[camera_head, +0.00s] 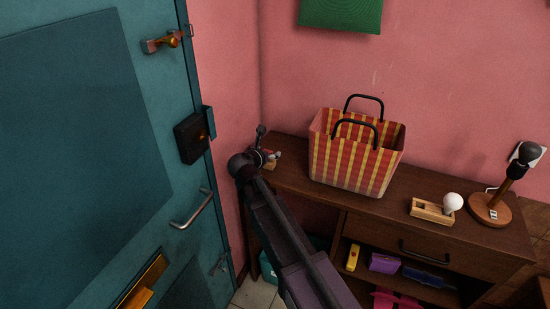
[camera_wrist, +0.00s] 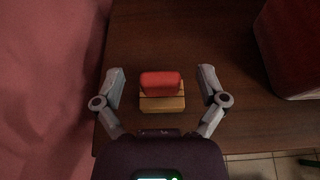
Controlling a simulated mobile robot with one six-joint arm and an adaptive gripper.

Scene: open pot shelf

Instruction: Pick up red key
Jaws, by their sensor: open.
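In the wrist view a red rounded block (camera_wrist: 160,82), likely the red key, sits upright on a small wooden holder (camera_wrist: 162,103). Any key shaft is hidden. The holder stands on the brown wooden cabinet top (camera_wrist: 215,35), near its left end. My gripper (camera_wrist: 161,76) is open, with one finger on each side of the red piece and a gap on both sides. In the head view my gripper (camera_head: 268,156) is over the left end of the cabinet, and the holder (camera_head: 271,166) shows only partly beside it.
A red and yellow checked basket (camera_head: 352,155) stands right of my gripper. Further right are a wooden block with a white ball (camera_head: 434,209) and a lamp (camera_head: 495,205). The pink wall (camera_head: 232,95) and teal door (camera_head: 90,130) are close on the left.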

